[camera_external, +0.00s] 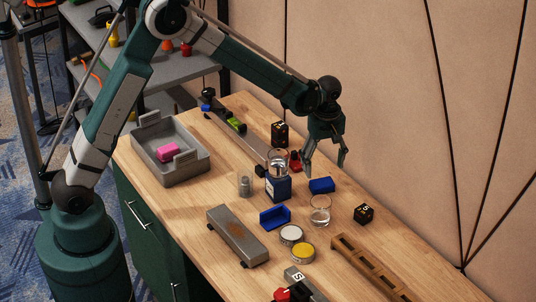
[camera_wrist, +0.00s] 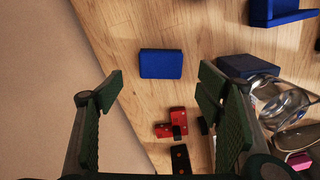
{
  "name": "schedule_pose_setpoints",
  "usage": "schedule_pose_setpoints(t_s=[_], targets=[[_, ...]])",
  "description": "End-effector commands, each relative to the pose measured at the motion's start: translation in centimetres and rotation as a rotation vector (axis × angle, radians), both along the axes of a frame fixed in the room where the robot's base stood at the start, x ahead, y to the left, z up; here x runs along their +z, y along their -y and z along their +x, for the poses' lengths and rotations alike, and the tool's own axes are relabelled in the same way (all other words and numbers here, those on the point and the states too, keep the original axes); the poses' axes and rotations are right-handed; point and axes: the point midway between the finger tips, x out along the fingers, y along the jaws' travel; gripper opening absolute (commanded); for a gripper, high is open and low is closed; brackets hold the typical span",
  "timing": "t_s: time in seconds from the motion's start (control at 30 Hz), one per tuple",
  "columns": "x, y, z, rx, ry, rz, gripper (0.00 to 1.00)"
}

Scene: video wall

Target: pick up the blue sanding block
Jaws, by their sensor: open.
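The blue sanding block (camera_external: 321,185) is a small plain blue block lying flat on the wooden table, right of a dark blue box. It also shows in the wrist view (camera_wrist: 161,64), at upper centre. My gripper (camera_external: 325,165) hangs above the table near the block, fingers pointing down. In the wrist view my gripper (camera_wrist: 161,82) is open and empty, its two fingers spread left and right of the block's outline. The fingers look apart from the block, and it is fully visible between them.
A dark blue box (camera_external: 279,188) with a glass on top stands left of the block. A clear glass (camera_external: 320,211) stands just in front. Red parts (camera_wrist: 172,125) and a black cube (camera_external: 363,214) are nearby. A blue bracket (camera_external: 275,217) lies further left. The wall (camera_wrist: 40,75) borders the table.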

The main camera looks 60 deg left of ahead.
Motion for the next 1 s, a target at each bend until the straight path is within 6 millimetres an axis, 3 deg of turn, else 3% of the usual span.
schedule_pose_setpoints(t_s=[0.4, 0.8, 1.0], targets=[[-2.4, 0.0, 0.0, 0.000, 0.000, 0.000, 0.66], [-2.7, 0.0, 0.0, 0.000, 0.000, 0.000, 0.66], [-4.0, 0.0, -0.1, 0.000, 0.000, 0.000, 0.66]])
